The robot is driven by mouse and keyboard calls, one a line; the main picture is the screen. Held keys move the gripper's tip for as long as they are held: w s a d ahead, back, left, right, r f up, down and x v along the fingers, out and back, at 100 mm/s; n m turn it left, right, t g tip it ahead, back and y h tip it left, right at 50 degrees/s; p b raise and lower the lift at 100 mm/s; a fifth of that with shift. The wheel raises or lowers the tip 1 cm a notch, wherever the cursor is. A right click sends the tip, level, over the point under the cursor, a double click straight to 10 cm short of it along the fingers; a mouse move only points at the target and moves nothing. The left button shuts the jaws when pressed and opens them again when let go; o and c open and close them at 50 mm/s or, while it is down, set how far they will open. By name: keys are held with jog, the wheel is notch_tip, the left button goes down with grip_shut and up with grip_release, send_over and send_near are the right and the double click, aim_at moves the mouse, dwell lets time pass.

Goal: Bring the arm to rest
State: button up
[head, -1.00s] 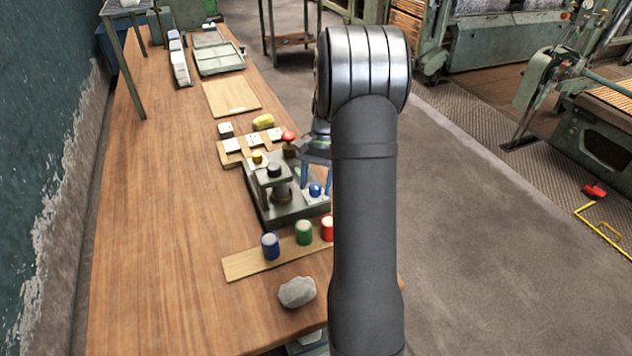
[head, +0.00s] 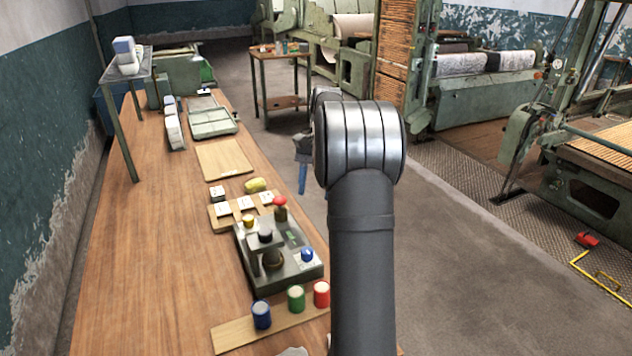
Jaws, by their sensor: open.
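My gripper (head: 302,178) shows in the head view just left of my arm's large silver joint. It is open, with blue fingers pointing down, and nothing shows between them. It appears beyond the right edge of the wooden table (head: 140,260), over the floor in the picture. My dark arm link stands upright in front and hides part of the wrist and some of the table's right side.
A grey-green fixture (head: 290,278) with yellow, black, red and blue knobs stands on the table. In front, a board (head: 235,334) carries blue (head: 261,315), green (head: 296,299) and red (head: 321,294) cups. Behind lie white tiles (head: 245,203), a yellow lump (head: 255,185) and a flat board (head: 224,160).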

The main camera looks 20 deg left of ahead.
aim_at(307, 249)
jog(key=shift+w+r, duration=0.25)
jog(key=shift+r, duration=0.3)
jog(key=x, duration=1.7)
jog(key=shift+s+f, duration=0.15)
jog(key=shift+f, duration=0.05)
